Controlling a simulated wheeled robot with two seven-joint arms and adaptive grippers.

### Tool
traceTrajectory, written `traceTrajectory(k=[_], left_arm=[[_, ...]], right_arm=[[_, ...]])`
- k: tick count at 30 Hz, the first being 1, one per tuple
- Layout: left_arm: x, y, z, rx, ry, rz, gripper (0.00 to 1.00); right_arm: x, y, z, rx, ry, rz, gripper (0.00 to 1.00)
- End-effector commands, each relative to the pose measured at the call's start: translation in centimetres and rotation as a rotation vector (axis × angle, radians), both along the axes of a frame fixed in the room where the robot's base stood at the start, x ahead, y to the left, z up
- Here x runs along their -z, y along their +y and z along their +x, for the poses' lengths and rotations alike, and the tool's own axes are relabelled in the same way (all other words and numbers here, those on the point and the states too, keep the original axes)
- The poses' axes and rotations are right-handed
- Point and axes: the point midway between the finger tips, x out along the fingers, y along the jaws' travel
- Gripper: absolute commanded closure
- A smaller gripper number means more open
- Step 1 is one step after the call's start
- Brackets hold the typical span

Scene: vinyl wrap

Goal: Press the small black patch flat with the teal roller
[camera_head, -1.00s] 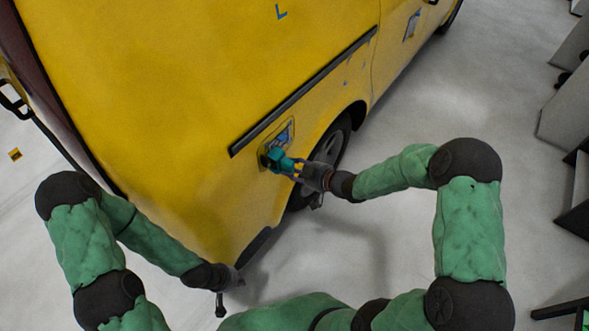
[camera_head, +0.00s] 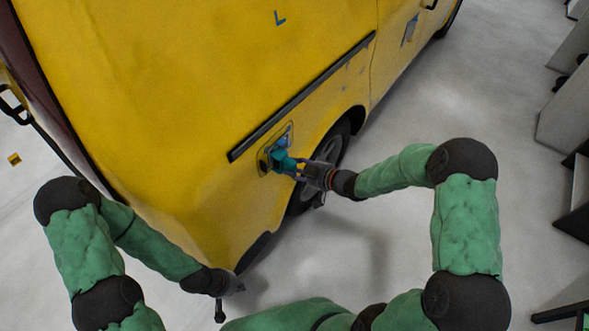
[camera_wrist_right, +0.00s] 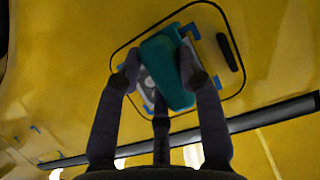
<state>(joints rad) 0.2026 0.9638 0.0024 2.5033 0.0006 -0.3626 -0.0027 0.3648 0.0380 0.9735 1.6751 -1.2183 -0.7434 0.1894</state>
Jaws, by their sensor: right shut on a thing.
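The teal roller (camera_head: 282,160) is held by my right gripper (camera_head: 299,168) against or just off the outlined flap (camera_head: 290,131) on the yellow van's side. In the right wrist view the fingers of my right gripper (camera_wrist_right: 161,70) close around the teal roller (camera_wrist_right: 165,68), which covers part of a pale printed sheet (camera_wrist_right: 149,88). A small black oblong, apparently the patch (camera_wrist_right: 229,52), lies inside the flap outline, right of the roller and apart from it. I cannot tell whether the roller touches the surface. My left gripper (camera_head: 232,286) hangs low near the van's lower corner; its jaws are unclear.
The yellow van (camera_head: 200,90) fills the left and middle, with a dark trim strip (camera_head: 300,98) above the flap and a wheel (camera_head: 328,150) beside it. Blue tape pieces (camera_wrist_right: 190,31) sit around the sheet. Grey cabinets (camera_head: 567,115) stand at the right; the floor between is clear.

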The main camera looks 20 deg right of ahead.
Motion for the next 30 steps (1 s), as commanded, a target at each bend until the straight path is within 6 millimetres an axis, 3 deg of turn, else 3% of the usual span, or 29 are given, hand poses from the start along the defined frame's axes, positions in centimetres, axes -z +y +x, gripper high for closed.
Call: traceTrajectory(k=[30], left_arm=[[-0.4, 0.0, 0.0, 0.0, 0.0, 0.0, 1.0]], right_arm=[[-0.1, -1.8, 1.5, 0.001, -0.002, 0.0, 0.89]])
